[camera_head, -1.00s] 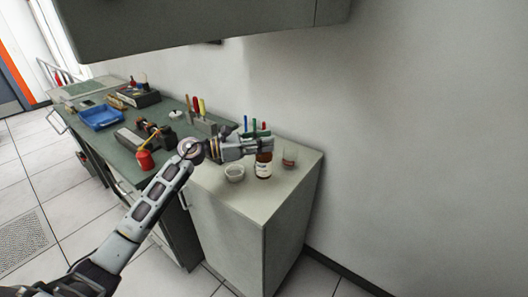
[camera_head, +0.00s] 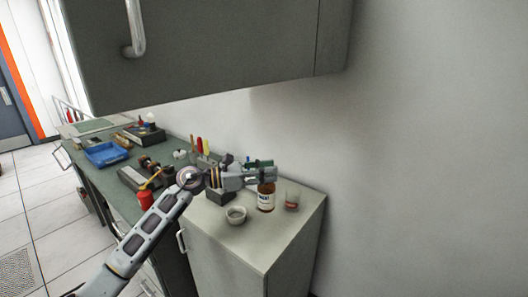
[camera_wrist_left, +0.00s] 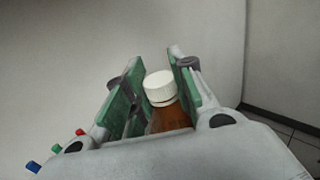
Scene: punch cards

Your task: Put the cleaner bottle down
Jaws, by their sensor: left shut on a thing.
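The cleaner bottle (camera_head: 266,198) is brown with a white label and stands upright at the light cabinet top in the head view. My left gripper (camera_head: 268,176) comes in from the left and is shut around the bottle's upper part. In the left wrist view the bottle's white cap (camera_wrist_left: 160,86) and brown shoulder sit between the green finger pads. The bottle's base appears at the cabinet top; whether it touches I cannot tell. My right gripper is out of view.
Behind are marker pens. A grey wall cabinet (camera_head: 215,50) hangs above.

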